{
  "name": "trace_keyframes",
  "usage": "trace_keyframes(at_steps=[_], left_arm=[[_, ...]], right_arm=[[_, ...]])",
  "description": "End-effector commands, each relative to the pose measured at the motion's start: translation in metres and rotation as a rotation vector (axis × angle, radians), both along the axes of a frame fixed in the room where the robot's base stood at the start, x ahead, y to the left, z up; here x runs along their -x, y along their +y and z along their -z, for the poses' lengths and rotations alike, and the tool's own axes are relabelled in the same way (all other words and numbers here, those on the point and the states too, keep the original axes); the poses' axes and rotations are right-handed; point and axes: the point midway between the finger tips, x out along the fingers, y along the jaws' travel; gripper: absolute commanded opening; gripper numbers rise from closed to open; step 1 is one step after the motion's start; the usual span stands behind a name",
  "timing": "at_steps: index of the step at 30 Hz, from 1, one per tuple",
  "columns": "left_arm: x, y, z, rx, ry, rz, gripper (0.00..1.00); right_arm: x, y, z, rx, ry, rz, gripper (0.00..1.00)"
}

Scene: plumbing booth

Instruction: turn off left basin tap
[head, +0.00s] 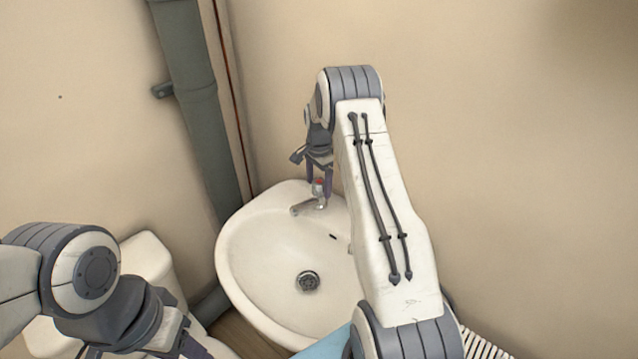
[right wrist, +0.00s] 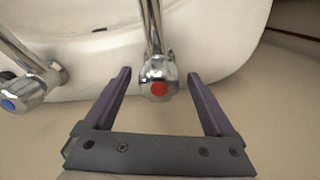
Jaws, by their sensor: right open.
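The left basin tap (head: 309,206) is chrome with a red-marked knob and stands at the back of the white basin (head: 262,262). In the right wrist view its red-capped knob (right wrist: 159,86) lies between the fingers. My right gripper (head: 319,191) is open and points down around the knob, with a gap on each side in the wrist view. A second chrome tap with a blue cap (right wrist: 18,98) shows at the left of the wrist view; my right arm hides it in the head view. My left gripper (head: 190,347) is at the bottom left, its fingertips cut off.
A grey-green pipe (head: 196,100) runs down the wall to the left of the basin. A white toilet (head: 150,262) stands left of the basin, partly behind my left arm. The basin bowl is empty, with a drain (head: 308,281). A white ribbed object (head: 485,345) is at the bottom right.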

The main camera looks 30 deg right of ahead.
Motion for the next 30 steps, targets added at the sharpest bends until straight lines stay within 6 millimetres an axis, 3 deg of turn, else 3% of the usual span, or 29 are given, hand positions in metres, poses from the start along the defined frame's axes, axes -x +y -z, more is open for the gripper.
trace_keyframes(at_steps=[5, 15, 21, 30], left_arm=[[0.0, 0.0, 0.003, 0.0, 0.0, 0.0, 0.5], [0.0, 0.0, 0.016, 0.0, 0.0, 0.0, 0.5], [0.0, 0.0, 0.018, 0.0, 0.0, 0.0, 0.5], [0.0, 0.0, 0.019, 0.0, 0.0, 0.0, 0.5]], right_arm=[[0.0, 0.0, -0.007, 0.001, -0.001, -0.001, 0.9], [-0.001, 0.0, -0.071, 0.002, -0.003, 0.0, 0.9], [-0.001, 0.0, -0.098, 0.001, -0.002, 0.0, 0.9], [0.0, 0.0, -0.105, 0.0, 0.0, 0.0, 0.9]])
